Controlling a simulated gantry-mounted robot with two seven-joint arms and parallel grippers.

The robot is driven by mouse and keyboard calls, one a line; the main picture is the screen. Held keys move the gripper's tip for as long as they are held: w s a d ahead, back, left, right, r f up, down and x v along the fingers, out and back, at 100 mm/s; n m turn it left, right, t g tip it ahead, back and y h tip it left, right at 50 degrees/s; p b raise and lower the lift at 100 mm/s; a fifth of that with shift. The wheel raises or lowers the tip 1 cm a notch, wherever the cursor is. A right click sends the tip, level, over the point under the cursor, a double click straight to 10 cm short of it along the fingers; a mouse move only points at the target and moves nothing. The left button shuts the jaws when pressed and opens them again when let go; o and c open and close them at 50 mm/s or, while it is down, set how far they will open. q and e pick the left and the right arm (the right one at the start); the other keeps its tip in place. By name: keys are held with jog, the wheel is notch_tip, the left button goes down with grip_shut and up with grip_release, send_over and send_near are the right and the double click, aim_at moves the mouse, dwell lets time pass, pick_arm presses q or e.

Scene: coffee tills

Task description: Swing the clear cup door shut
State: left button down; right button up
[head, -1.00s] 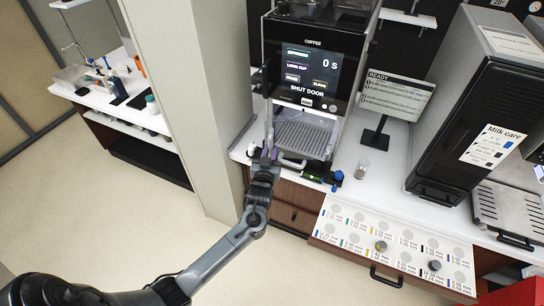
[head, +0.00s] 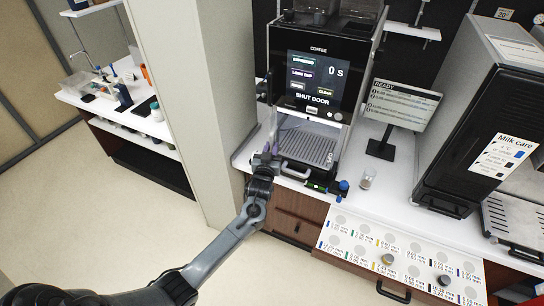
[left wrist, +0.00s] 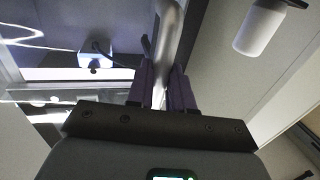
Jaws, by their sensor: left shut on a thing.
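The coffee machine (head: 318,72) stands on the white counter, and its screen reads "SHUT DOOR". Its cup bay is open at the front, showing the ribbed drip tray (head: 308,147). The clear cup door (head: 273,122) stands swung out at the bay's left side, seen nearly edge-on and hard to make out. My left gripper (head: 270,152) is at that side, low in front of the machine. In the left wrist view, its purple fingers are shut on a grey metal bar, the door handle (left wrist: 168,35). My right gripper is out of view.
A small clear cup (head: 367,178) stands right of the machine, below a READY display (head: 402,104). A blue-knobbed tool (head: 340,187) lies at the counter's front edge. A pale pillar (head: 190,90) rises close on the left. A milk unit (head: 480,120) stands at right.

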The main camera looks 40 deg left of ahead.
pick_arm(q)
jog(key=shift+w+a, duration=0.1)
jog(key=shift+a, duration=0.15)
jog(key=shift+w+a+f, duration=0.1)
jog(key=shift+a, duration=0.05)
jog(key=shift+b+x, duration=0.6)
jog(key=shift+x, duration=0.2)
jog(key=c, duration=0.9)
grip_release()
